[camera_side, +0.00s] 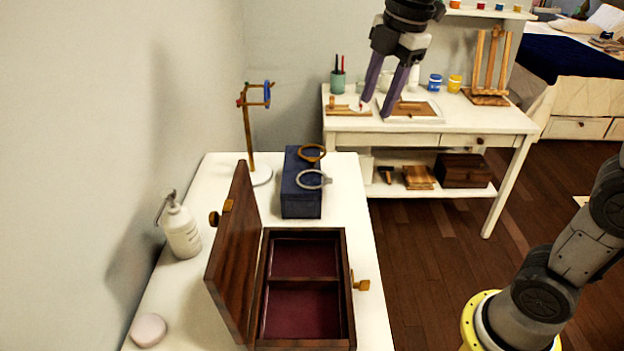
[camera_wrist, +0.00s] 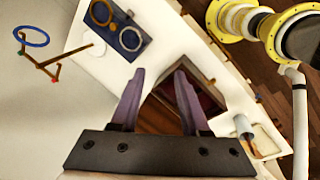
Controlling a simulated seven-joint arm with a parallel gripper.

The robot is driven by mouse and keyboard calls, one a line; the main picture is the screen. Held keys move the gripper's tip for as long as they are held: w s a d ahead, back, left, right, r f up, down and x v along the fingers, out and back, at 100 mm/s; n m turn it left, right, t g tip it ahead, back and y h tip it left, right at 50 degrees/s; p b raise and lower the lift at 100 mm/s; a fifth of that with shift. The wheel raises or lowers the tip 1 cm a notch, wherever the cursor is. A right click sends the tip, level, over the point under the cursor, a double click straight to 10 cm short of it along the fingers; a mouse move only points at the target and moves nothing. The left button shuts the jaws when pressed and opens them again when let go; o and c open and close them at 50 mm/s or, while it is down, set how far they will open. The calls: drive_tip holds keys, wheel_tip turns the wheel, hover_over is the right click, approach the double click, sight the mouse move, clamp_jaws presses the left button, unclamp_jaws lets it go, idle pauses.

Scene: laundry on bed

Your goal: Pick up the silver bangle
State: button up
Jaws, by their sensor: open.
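The silver bangle (camera_side: 313,179) is a thin grey ring on a dark blue box (camera_side: 301,205) on the white table. In the wrist view the bangle (camera_wrist: 130,40) shows at the upper left, beyond the left fingertip. A gold-brown bangle (camera_side: 312,152) sits behind it on the same box and also shows in the wrist view (camera_wrist: 102,12). My gripper (camera_side: 374,108) is open and empty, with two purple fingers pointing down. It is in the air, apart from the bangle. The wrist view shows the open fingers (camera_wrist: 159,72) too. Nothing hides the silver bangle.
An open wooden jewelry box (camera_side: 352,315) with red lining stands in front, its lid (camera_side: 232,260) raised on the left. A stand (camera_side: 249,135) holding a blue bangle (camera_side: 267,93) rises behind left. A white pump bottle (camera_side: 181,230) stands left. A white desk (camera_side: 455,122) is at the back.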

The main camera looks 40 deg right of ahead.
drive_tip(key=w+f+n+g, duration=0.1)
drive_tip(key=w+f+n, duration=0.15)
drive_tip(key=w, duration=0.45)
drive_tip(key=g, duration=0.2)
hover_over(322, 184)
wheel_tip(322, 184, down, 14)
drive_tip(key=f, duration=0.1)
drive_tip(key=shift+m, duration=0.35)
drive_tip(key=shift+f, duration=2.85)
drive_tip(key=shift+f, duration=0.15)
clamp_jaws()
